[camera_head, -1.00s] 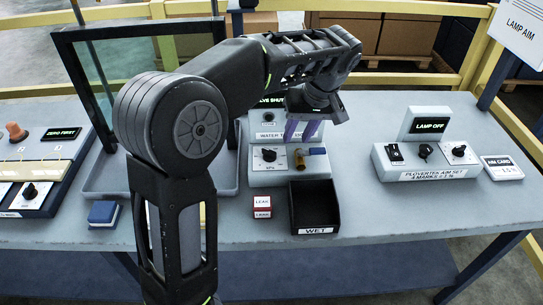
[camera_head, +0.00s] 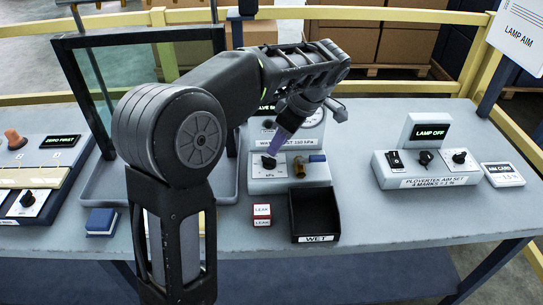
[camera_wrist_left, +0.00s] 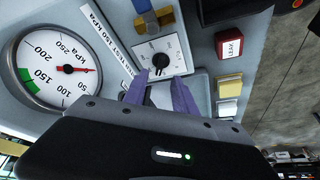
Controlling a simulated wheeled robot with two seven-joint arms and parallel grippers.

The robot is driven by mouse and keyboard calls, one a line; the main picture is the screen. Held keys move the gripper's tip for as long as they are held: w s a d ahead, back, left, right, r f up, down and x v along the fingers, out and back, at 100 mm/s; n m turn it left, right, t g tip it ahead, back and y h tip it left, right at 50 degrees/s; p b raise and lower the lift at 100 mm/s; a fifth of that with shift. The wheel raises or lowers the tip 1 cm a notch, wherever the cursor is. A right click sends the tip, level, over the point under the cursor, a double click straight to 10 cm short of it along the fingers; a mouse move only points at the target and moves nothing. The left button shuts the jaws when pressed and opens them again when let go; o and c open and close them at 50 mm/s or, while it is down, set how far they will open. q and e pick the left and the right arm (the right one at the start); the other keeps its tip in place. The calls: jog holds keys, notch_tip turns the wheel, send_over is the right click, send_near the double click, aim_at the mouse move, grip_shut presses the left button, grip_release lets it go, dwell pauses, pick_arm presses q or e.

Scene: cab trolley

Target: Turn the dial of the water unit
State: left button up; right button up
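The water unit (camera_head: 262,186) is a pale box on the table with a white dial plate and a black dial (camera_head: 268,162). The dial also shows in the left wrist view (camera_wrist_left: 159,66), with its white scale plate around it. My left gripper (camera_head: 274,148) points down at the dial, its purple fingers close to it. In the left wrist view the fingers (camera_wrist_left: 160,80) are apart, their tips on either side of the dial's near end; contact cannot be told. A round gauge (camera_wrist_left: 62,66) with a red needle is beside it. My right gripper is not in view.
A brass valve with a blue handle (camera_head: 317,158) sits right of the dial. A black WET bin (camera_head: 315,215) and a red-white LEAK block (camera_head: 262,214) stand in front. The lamp unit (camera_head: 428,170) is at right, with clear table between.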

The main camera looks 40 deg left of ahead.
aim_at(270, 158)
pick_arm(q)
jog(key=x, duration=0.6)
jog(key=shift+f, duration=0.1)
jog(key=shift+c, duration=0.2)
grip_shut()
